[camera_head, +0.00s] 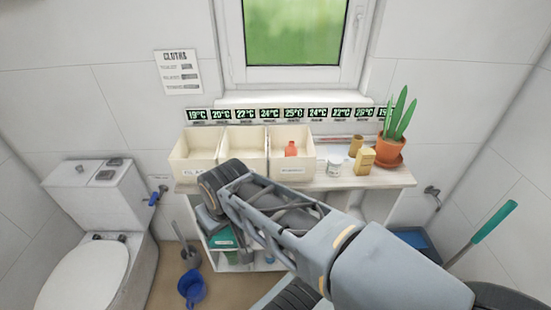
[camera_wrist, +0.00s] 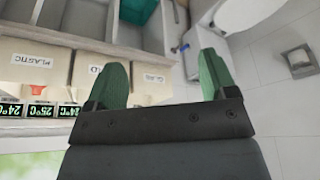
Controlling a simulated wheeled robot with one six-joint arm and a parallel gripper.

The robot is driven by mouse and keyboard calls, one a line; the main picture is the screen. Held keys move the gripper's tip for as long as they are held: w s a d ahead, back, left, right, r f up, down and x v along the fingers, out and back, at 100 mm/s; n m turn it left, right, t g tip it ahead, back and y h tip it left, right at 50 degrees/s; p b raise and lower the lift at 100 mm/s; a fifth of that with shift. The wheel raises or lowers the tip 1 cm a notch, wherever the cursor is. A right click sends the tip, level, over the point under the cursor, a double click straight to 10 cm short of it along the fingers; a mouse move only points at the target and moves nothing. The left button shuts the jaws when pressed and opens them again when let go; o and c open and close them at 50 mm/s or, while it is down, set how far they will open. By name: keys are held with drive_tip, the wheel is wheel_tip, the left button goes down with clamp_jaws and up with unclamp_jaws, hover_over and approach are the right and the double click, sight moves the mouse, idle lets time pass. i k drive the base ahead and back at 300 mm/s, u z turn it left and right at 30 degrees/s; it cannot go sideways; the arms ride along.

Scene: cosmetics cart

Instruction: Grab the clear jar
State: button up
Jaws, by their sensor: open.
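A small pale, whitish jar (camera_head: 334,164), which looks like the clear jar, stands upright on the cart top (camera_head: 320,182), right of the bins. My gripper (camera_wrist: 162,68) has two green fingers spread wide with nothing between them. In the head view my arm reaches to the left end of the cart, so the gripper is well left of the jar. The fingertips cannot be made out there. The jar is not seen in the wrist view.
Three cream bins (camera_head: 245,155) stand left of the jar; the right one holds a red bottle (camera_head: 291,149). A yellow box (camera_head: 365,161), a brown jar (camera_head: 355,146) and a potted plant (camera_head: 390,152) stand right of it. A toilet (camera_head: 85,275) is at left.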

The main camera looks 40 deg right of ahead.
sight(335, 163)
drive_tip(key=z, duration=1.75)
drive_tip(key=k, duration=1.25)
drive_tip(key=u, duration=0.9)
drive_tip(key=i, duration=1.15)
drive_tip(key=z, duration=0.7)
drive_tip(key=i, duration=0.6)
drive_tip(key=z, duration=0.6)
